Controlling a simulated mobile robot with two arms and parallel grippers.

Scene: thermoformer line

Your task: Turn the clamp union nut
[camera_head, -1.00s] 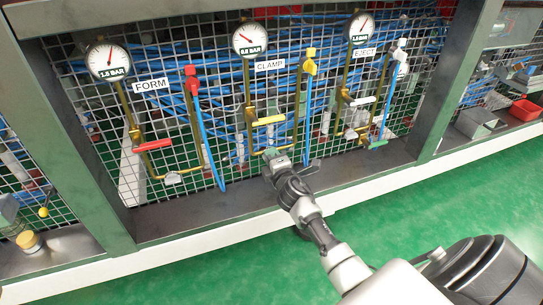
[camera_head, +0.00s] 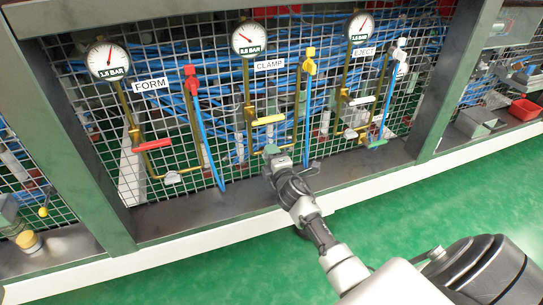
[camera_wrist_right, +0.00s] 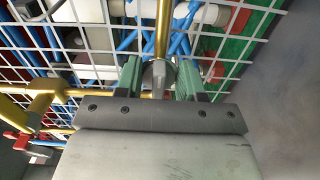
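The clamp line is the middle brass pipe assembly, under the CLAMP label (camera_head: 270,65). My right gripper (camera_head: 272,153) is low on this line, at its bottom end. In the right wrist view, the green fingers of my right gripper (camera_wrist_right: 160,78) stand on either side of a grey nut (camera_wrist_right: 158,74) on a vertical brass pipe (camera_wrist_right: 162,30). The nut fills the space between the fingers, and they look shut on it. In the head view my gripper hides the nut. My left gripper is not in view.
A wire mesh with blue hoses behind it backs the lines. The yellow clamp handle (camera_head: 268,120) is above my gripper. The FORM line's red handle (camera_head: 153,145) is left; the EJECT line's white handle (camera_head: 361,101) is right. The green floor (camera_head: 440,200) in front is clear.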

